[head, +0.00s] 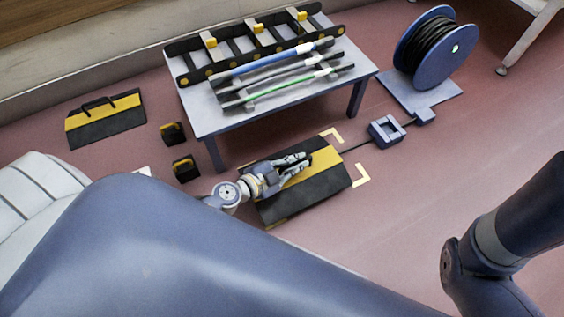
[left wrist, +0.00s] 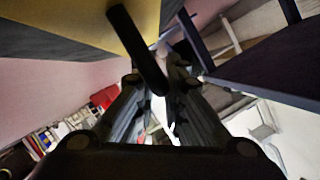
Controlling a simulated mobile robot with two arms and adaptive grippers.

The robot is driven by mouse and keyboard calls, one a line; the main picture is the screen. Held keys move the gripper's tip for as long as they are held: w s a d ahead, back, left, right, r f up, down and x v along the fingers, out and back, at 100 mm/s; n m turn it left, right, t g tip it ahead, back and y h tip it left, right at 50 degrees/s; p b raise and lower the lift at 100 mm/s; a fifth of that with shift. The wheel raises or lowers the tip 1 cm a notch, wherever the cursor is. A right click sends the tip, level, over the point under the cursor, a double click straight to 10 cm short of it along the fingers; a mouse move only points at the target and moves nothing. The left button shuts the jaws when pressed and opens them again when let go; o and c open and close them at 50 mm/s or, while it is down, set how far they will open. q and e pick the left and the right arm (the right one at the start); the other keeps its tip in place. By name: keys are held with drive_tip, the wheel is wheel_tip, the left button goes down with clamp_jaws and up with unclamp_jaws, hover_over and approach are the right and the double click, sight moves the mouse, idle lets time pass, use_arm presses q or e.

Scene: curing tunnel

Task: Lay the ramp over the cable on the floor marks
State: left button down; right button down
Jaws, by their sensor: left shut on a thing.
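The black ramp with a yellow middle band (head: 325,182) is at the floor marks in the head view, its right end beside two pale yellow corner marks (head: 361,176). My left gripper (head: 296,168) is over the band, shut on the ramp's handle. The left wrist view shows the dark handle bar (left wrist: 138,48) at the fingers and the ramp (left wrist: 85,20) beyond. The dark cable (head: 356,148) runs from the reel side to the ramp's right side; its further course is hidden by the ramp. I cannot tell whether the ramp touches the floor. My right gripper is out of view.
A second black-and-yellow ramp with a handle (head: 106,118) lies at the left. Two small black-and-yellow blocks (head: 185,169) stand nearby. A table (head: 215,120) with rods and a rack is behind the held ramp. A blue cable reel (head: 432,50) and a square blue frame (head: 386,131) stand right.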

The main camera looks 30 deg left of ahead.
sight(281, 172)
use_arm(q)
drive_tip(key=w, duration=0.1)
drive_tip(key=w+d, duration=0.1)
drive_tip(key=w, duration=0.2)
drive_tip(key=shift+w+d+f, duration=0.1)
drive_tip(key=shift+w+d, duration=0.15)
drive_tip(key=shift+w, duration=0.05)
wheel_tip(281, 172, down, 2)
drive_tip(key=b, duration=0.2)
drive_tip(key=shift+b, duration=0.35)
drive_tip(key=shift+f+b, duration=0.65)
drive_tip(key=shift+b, duration=0.15)
drive_tip(key=shift+f, duration=0.1)
drive_tip(key=c, duration=1.7)
unclamp_jaws()
drive_tip(key=shift+s+f, duration=0.1)
drive_tip(key=shift+s, duration=0.05)
drive_tip(key=p+v, duration=0.1)
drive_tip(key=v, duration=1.1)
